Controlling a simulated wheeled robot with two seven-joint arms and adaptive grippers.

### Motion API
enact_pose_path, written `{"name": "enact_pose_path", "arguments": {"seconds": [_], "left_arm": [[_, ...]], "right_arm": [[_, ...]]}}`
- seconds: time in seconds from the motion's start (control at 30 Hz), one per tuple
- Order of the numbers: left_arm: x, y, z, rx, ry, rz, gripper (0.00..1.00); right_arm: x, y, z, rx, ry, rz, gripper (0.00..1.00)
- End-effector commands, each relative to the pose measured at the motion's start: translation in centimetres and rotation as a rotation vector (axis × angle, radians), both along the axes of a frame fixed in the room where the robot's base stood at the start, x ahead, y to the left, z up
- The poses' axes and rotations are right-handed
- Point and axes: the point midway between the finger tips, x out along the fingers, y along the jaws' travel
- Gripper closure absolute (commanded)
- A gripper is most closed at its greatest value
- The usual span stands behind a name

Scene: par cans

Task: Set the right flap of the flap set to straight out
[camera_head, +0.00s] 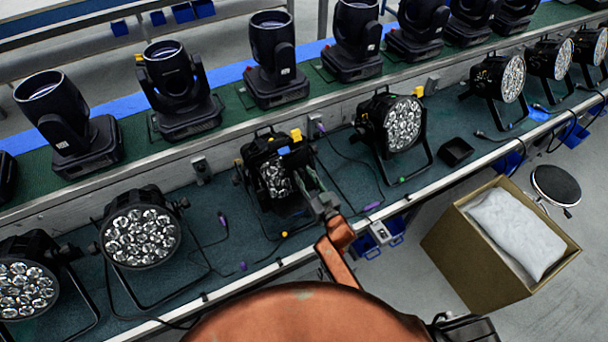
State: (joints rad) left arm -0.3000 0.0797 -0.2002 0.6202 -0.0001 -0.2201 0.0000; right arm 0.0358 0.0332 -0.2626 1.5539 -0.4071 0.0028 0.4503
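The par can with the flap set (268,172) stands on the green bench in the middle of the view. Its lens faces forward, and dark flaps surround it. The right flap (303,176) is on the lens's right side, partly covered by my gripper; its exact angle is hard to read. My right gripper (312,188) reaches up from the front on my orange arm, with its fingers at the right side of this can. The fingers overlap the dark flap, so I cannot tell whether they are open or shut on it. My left gripper is not in view.
Other par cans stand close by, one at the left (141,228) and one at the right (403,124). Cables lie on the bench (215,205). Moving heads (180,88) line the rear shelf. A cardboard box (475,265) and a round stool (556,186) stand in front.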

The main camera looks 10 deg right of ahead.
Motion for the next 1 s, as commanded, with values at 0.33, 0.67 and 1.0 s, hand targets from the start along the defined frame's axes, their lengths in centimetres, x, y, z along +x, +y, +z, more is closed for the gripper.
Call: {"name": "enact_pose_path", "arguments": {"seconds": [0.33, 0.67, 1.0], "left_arm": [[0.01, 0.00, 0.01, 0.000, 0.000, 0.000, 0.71], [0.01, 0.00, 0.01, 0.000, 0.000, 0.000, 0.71], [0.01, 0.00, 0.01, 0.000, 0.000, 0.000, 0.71]], "right_arm": [[0.39, 0.11, -0.04, 0.001, 0.001, 0.000, 0.72], [0.38, 0.11, -0.04, 0.001, 0.001, 0.000, 0.94], [0.37, 0.12, -0.04, 0.001, 0.001, 0.000, 1.00]]}}
